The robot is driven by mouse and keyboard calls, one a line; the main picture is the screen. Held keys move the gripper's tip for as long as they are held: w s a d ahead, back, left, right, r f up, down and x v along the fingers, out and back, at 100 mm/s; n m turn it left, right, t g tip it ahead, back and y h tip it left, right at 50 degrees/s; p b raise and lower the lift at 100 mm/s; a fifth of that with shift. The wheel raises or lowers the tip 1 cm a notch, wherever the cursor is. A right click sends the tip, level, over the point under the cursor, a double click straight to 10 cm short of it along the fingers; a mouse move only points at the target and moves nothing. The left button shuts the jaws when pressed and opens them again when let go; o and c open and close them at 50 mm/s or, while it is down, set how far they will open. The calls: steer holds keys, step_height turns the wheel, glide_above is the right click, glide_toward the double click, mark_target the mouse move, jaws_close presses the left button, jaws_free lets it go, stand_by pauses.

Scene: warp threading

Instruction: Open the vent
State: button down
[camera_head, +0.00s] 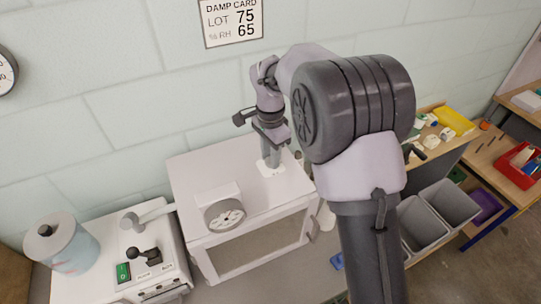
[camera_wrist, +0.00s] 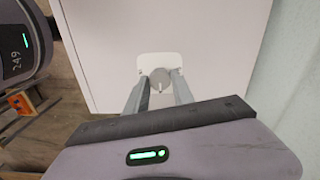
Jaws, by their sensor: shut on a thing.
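A round grey knob (camera_wrist: 161,80) sits on a small white plate (camera_wrist: 150,60) on top of a white cabinet (camera_head: 190,180). A light pointer mark shows on the knob in the wrist view. The plate also shows in the head view (camera_head: 264,171), near the cabinet's back right. My gripper (camera_head: 270,160) points down at the plate, and its two fingers are shut on the knob, one on each side. In the head view the fingers hide the knob. A round spoked dial (camera_head: 225,214) sits at the cabinet's front edge. Which part is the vent is not labelled.
A white machine (camera_head: 103,272) with a green switch and a black lever stands at left, with a blue jar (camera_head: 64,245) on it. A damp card (camera_head: 232,20) hangs on the wall. Grey bins (camera_head: 450,203) and a cluttered bench are at right. The cabinet top is otherwise mostly clear.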

steer(key=c, duration=1.1)
jaws_free()
step_height(320, 180, up, 18)
steer(key=p, duration=0.3)
steer(key=shift+f+p, duration=0.25)
steer(key=shift+p, duration=0.1)
